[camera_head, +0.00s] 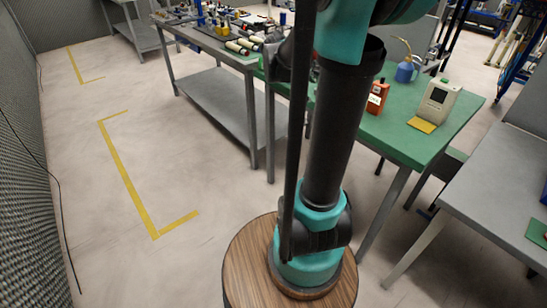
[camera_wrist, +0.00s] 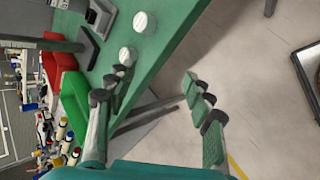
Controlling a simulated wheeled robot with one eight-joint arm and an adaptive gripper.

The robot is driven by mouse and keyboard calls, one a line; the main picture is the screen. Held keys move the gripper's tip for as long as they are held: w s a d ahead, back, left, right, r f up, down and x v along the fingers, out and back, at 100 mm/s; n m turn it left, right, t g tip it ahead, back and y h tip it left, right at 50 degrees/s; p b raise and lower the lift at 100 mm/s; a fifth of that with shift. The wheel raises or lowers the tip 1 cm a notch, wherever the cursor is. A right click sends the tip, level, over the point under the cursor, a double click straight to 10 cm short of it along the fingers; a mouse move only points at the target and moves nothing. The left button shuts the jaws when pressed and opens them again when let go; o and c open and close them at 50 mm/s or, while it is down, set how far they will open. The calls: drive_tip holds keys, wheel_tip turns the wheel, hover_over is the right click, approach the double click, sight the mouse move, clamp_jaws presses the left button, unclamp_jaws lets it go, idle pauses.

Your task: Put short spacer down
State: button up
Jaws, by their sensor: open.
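In the wrist view my gripper (camera_wrist: 152,82) is open, its two fingers wide apart with nothing between them. The left finger is over the edge of a green tabletop (camera_wrist: 172,30) and the right finger is over the floor. Two small white round pieces stand on the green top, one farther away (camera_wrist: 144,21) and one close beside the left fingertip (camera_wrist: 127,56). Either could be the short spacer; I cannot tell which. The nearer one looks apart from the fingers' gap. In the head view my arm hides the gripper and these pieces.
A red bin (camera_wrist: 50,68) and a green bin (camera_wrist: 73,100) lie left of the gripper. In the head view the green table (camera_head: 400,140) holds a red bottle (camera_head: 377,96), a pale canister (camera_head: 436,105) and a blue oil can (camera_head: 405,70). The floor at left is clear.

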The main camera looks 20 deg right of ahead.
drive_tip(key=s+a+f+m+y, duration=0.3)
drive_tip(key=s+a+f+m, duration=0.1)
drive_tip(key=s+a+f, duration=0.3)
drive_tip(key=s+a+f+m+y, duration=0.4)
drive_tip(key=s+a+f, duration=0.3)
drive_tip(key=s+a, duration=0.5)
drive_tip(key=shift+s+f+m+y, duration=0.3)
drive_tip(key=shift+s+m, duration=0.1)
drive_tip(key=shift+m, duration=0.1)
drive_tip(key=shift+a, duration=0.1)
